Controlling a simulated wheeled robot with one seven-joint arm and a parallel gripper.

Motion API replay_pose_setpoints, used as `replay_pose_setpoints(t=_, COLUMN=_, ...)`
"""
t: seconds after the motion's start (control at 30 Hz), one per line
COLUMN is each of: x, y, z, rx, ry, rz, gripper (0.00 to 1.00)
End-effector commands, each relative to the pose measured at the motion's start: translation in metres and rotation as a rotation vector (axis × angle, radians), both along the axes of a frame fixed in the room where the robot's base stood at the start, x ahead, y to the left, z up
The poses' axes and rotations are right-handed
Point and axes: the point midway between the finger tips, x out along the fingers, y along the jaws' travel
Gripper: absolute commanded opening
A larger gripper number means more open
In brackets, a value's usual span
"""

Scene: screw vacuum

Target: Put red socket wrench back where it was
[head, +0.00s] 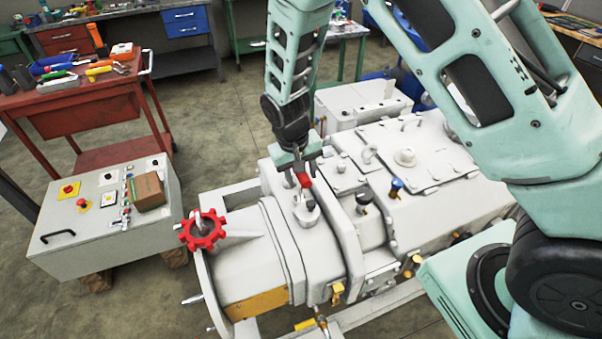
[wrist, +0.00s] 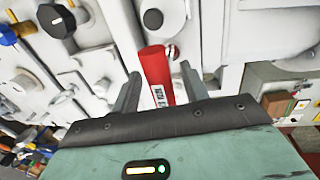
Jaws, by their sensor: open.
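The red socket wrench (head: 304,180) is on top of the white screw vacuum machine (head: 405,157), by a round cap on its casing. Its red handle also shows in the wrist view (wrist: 156,68), with a small label near its lower end. My gripper (head: 300,173) is directly above the machine, pointing down at the wrench. In the wrist view, my gripper (wrist: 160,76) is open, with one finger on each side of the red handle and a visible gap at both sides. The wrench's lower end is hard to make out.
A red tool cart (head: 75,100) with several tools on top stands at the far left. A grey control box (head: 105,215) carries a brown box (head: 148,191). A red handwheel (head: 202,231) sits at the machine's left end. Knobs and fittings rise around the wrench.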

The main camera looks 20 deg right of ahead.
Motion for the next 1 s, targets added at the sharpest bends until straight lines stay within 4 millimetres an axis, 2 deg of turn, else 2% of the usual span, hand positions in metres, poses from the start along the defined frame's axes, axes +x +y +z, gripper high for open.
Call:
replay_pose_setpoints(t=0.17, x=0.001, y=0.004, z=0.021, rx=0.002, ry=-0.005, rz=0.002, gripper=0.44)
replay_pose_setpoints(t=0.5, x=0.000, y=0.015, z=0.090, rx=0.003, ry=-0.005, rz=0.001, gripper=0.44)
replay_pose_setpoints(t=0.77, x=-0.003, y=0.020, z=0.118, rx=0.005, ry=0.001, rz=0.005, gripper=0.44)
replay_pose_setpoints(t=0.87, x=-0.022, y=0.030, z=0.127, rx=0.044, ry=0.014, rz=0.046, gripper=0.44)
replay_pose_setpoints(t=0.97, x=-0.064, y=0.049, z=0.141, rx=0.114, ry=0.037, rz=0.146, gripper=0.44)
replay_pose_setpoints(t=1.0, x=-0.087, y=0.057, z=0.148, rx=0.145, ry=0.044, rz=0.201, gripper=0.44)
